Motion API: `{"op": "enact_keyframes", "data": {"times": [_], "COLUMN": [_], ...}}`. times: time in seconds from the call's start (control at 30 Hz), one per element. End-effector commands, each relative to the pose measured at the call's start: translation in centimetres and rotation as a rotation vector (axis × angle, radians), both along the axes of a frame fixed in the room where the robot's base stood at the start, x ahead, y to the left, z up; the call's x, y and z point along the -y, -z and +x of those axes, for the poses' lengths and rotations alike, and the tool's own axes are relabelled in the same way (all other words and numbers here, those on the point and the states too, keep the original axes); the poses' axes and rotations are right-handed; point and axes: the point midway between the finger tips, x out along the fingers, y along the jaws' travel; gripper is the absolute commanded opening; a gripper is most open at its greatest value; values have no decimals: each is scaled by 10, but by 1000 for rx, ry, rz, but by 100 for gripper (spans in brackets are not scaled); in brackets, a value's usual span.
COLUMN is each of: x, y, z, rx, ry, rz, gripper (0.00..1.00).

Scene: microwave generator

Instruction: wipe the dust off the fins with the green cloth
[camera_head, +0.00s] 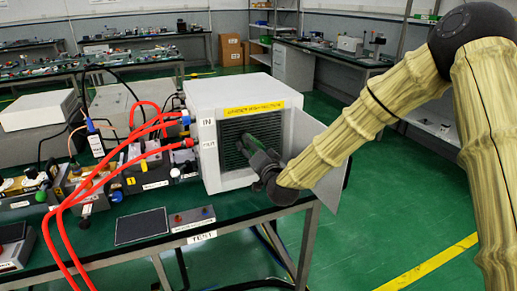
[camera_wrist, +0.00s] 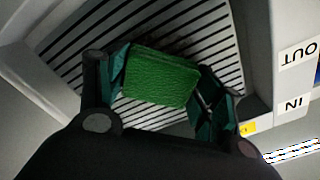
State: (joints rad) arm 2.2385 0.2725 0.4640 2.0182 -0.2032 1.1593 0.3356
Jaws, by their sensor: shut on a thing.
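The fins (camera_head: 236,130) are dark horizontal slats behind the square front opening of a white box (camera_head: 201,98). They also show in the wrist view as grey and dark stripes (camera_wrist: 206,32). My gripper (camera_head: 252,148) is at the opening, in front of the fins. In the wrist view my gripper (camera_wrist: 160,85) is shut on the green cloth (camera_wrist: 162,76), a folded block held between the two fingers. The cloth lies over part of the fins in that view; whether it touches them I cannot tell. Dust is not clearly visible. The head view hides the cloth.
An open door panel (camera_head: 332,178) stands at the opening's right. Red hoses (camera_head: 128,143) run to ports on the box's left side. Instruments and a dark pad (camera_head: 141,226) lie on the bench to the left. Green floor (camera_head: 420,215) is clear at right.

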Motion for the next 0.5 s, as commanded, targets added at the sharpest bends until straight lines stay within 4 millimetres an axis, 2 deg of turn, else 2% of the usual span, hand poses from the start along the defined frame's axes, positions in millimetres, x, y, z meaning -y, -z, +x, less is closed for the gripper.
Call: {"op": "enact_keyframes", "data": {"times": [0.5], "x": [-22], "y": [0], "z": [-8], "rx": [0], "ry": [-1], "rz": [1], "gripper": [47]}}
